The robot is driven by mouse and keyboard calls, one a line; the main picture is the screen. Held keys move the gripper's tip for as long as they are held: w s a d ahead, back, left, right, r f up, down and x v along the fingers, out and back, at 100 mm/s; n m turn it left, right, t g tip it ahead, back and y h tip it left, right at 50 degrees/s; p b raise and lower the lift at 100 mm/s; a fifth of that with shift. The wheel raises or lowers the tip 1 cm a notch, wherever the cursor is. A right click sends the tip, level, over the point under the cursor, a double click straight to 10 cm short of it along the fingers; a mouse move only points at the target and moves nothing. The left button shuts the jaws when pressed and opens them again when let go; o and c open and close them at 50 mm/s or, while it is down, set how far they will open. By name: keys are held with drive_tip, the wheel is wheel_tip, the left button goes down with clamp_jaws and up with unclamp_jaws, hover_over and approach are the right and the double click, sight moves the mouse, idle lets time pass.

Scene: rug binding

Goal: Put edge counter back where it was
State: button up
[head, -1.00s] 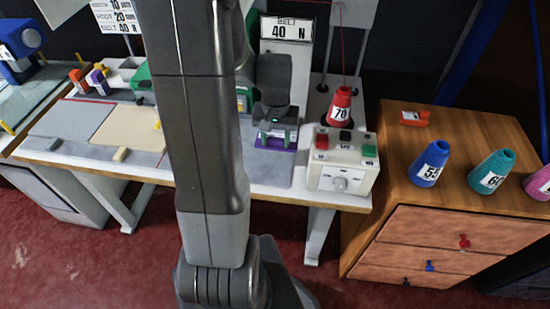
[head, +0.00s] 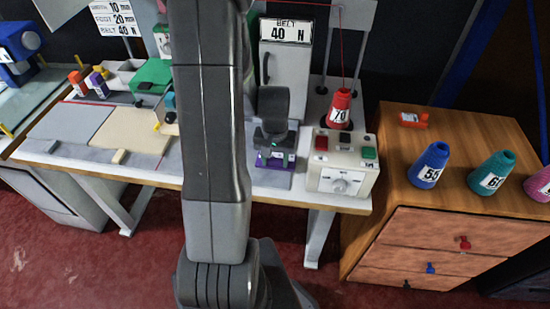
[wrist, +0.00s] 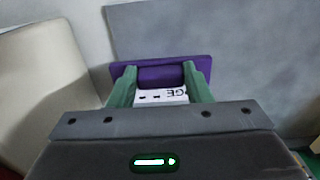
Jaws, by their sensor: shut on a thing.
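The edge counter (wrist: 160,75) is a purple block with a white label, part of which reads "GE" upside down in the wrist view. My gripper (wrist: 160,92) is shut on it, with a green finger on each side. In the head view the counter (head: 275,160) shows as a purple base under my gripper (head: 274,143), over the right part of the grey worktop area, left of the control box. I cannot tell whether it touches the worktop. The fingers and palm hide part of the counter.
The control box (head: 342,162) with coloured buttons stands close on the right, with a red cone (head: 340,108) behind it. A grey machine column (head: 285,78) rises behind my gripper. A wooden cabinet (head: 470,130) at right bears several cones. My arm hides the worktop's middle.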

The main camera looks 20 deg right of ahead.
sight(275, 160)
drive_tip(key=o, duration=1.1)
drive_tip(key=shift+f, duration=0.1)
wheel_tip(275, 160, up, 12)
drive_tip(key=p, duration=0.1)
drive_tip(key=shift+r, duration=0.2)
